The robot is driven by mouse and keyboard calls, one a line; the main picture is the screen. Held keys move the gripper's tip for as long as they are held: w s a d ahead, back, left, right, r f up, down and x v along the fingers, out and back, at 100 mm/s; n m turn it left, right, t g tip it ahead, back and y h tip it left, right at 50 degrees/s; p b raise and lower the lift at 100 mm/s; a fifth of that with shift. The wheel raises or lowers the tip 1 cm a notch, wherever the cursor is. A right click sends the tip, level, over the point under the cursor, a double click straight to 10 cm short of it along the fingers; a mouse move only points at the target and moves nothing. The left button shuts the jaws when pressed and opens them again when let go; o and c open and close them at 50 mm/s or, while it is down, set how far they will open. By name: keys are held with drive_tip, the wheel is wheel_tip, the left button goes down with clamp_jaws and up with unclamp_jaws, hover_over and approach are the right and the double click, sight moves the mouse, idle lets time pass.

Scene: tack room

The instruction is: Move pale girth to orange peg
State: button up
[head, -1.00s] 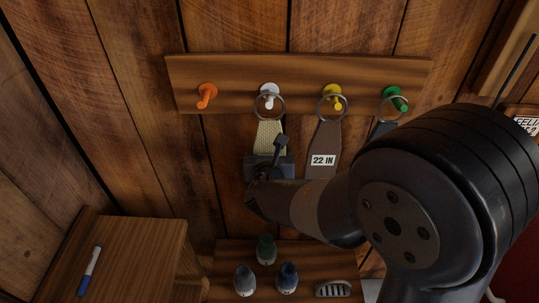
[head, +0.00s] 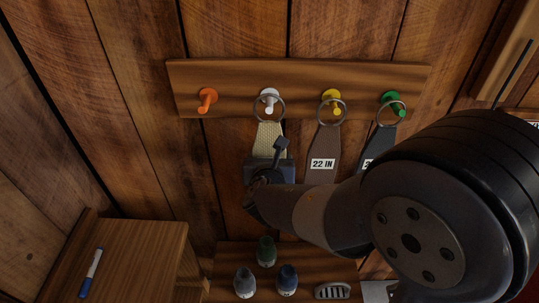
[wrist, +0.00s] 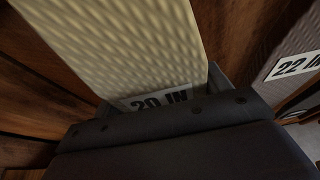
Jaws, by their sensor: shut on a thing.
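The pale girth (head: 268,138) hangs by its metal ring from the white peg (head: 269,98). In the wrist view the pale girth (wrist: 120,45) runs down to a label reading 20 IN, partly covered by my gripper. My gripper (head: 270,172) is shut on the girth's strap below the ring. The fingertips are mostly hidden. The orange peg (head: 207,97) is bare at the left end of the rail.
A brown girth (head: 323,145) marked 22 IN hangs from the yellow peg (head: 331,97), and a dark girth (head: 381,138) from the green peg (head: 391,99). Bottles (head: 266,250) and a brush (head: 332,291) stand below. A marker (head: 91,272) lies on the left cabinet (head: 140,250).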

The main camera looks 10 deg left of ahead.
drive_tip(key=s+d, duration=0.2)
drive_tip(key=s, duration=0.6)
drive_tip(key=shift+s, duration=0.3)
idle(0.6)
idle(0.9)
